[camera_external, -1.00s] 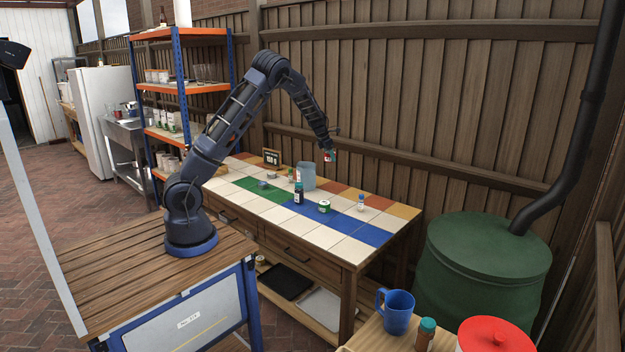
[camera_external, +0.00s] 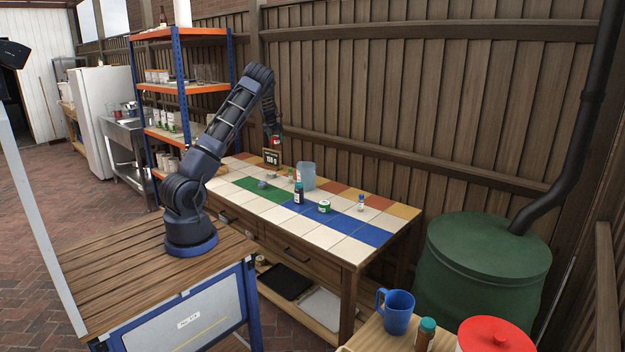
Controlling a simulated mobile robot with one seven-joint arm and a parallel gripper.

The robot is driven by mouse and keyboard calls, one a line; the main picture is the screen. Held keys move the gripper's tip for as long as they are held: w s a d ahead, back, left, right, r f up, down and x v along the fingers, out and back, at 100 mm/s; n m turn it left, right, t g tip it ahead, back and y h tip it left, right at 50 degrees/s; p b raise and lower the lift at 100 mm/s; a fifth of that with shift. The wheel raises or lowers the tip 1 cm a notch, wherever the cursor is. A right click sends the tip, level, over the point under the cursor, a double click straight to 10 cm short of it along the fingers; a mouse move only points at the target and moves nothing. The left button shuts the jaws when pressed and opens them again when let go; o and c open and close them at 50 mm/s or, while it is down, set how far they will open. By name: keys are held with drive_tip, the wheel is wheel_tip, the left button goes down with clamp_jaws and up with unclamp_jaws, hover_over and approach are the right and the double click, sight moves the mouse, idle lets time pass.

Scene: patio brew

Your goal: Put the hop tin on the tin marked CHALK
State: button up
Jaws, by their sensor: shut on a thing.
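My gripper (camera_external: 276,138) is high above the far left part of the tiled table, in front of the fence. It is shut on a small tin with red on it (camera_external: 277,141), held well clear of the tiles. The held tin is too small to read, so I cannot confirm that it is the hop tin. A green and white tin (camera_external: 324,206) stands on the blue and white tiles. A low grey item (camera_external: 262,185) sits on the green tiles, and a small low round item (camera_external: 270,177) lies farther back. No CHALK marking is readable on any of them.
A dark sign or scale display (camera_external: 271,157) stands at the table's back left. A translucent blue jug (camera_external: 306,176), a dark bottle (camera_external: 299,193) and a small blue-capped bottle (camera_external: 361,202) also stand there. The orange shelf rack (camera_external: 183,88) is left of the arm. The table's front right is clear.

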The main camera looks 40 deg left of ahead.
drive_tip(key=a, duration=0.3)
approach(272, 173)
drive_tip(key=shift+n, duration=0.4)
drive_tip(key=x, duration=0.4)
drive_tip(key=w+x, duration=0.1)
drive_tip(key=x, duration=0.1)
drive_tip(key=shift+w+a, duration=0.1)
drive_tip(key=shift+a, duration=0.25)
drive_tip(key=shift+f, duration=0.1)
drive_tip(key=o, duration=1)
